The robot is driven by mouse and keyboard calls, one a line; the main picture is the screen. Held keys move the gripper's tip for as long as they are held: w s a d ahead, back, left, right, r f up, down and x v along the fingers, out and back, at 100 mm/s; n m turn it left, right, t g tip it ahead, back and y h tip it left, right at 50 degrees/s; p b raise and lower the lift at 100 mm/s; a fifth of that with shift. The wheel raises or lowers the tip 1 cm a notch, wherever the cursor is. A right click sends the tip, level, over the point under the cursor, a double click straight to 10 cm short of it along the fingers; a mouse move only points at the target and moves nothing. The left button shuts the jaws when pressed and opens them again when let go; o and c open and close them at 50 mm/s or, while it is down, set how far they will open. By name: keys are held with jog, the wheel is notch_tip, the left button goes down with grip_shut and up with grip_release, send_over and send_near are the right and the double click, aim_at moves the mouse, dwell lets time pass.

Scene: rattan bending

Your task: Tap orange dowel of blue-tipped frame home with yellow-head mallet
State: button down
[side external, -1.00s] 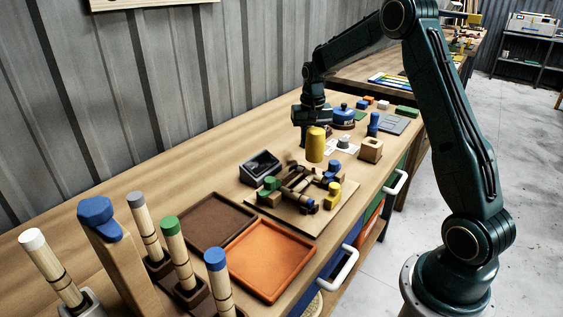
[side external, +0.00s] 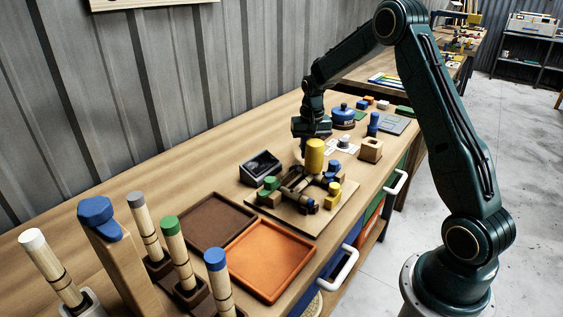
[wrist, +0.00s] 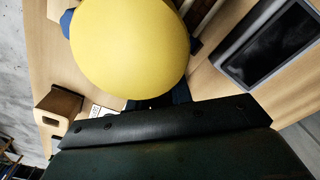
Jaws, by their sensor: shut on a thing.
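My gripper (side external: 308,136) is shut on the mallet and hangs over the wooden work board (side external: 342,211). The mallet's yellow head (side external: 315,156) is just above the brown frame and fixture parts (side external: 298,181) in the side view. I cannot tell whether it touches them. The yellow head (wrist: 130,45) fills the upper left of the wrist view and hides much of the work below it. The mallet's handle is mostly hidden. The orange dowel and the frame's blue tip cannot be picked out clearly.
Brown (side external: 215,220) and orange (side external: 270,258) trays lie in front. The bench's back left is clear.

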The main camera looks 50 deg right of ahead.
jog(key=shift+r, duration=0.2)
jog(key=shift+r, duration=1.65)
jog(key=shift+f, duration=0.15)
jog(key=shift+f, duration=0.25)
jog(key=shift+f, duration=1.65)
jog(key=shift+r, duration=0.15)
jog(key=shift+r, duration=1.6)
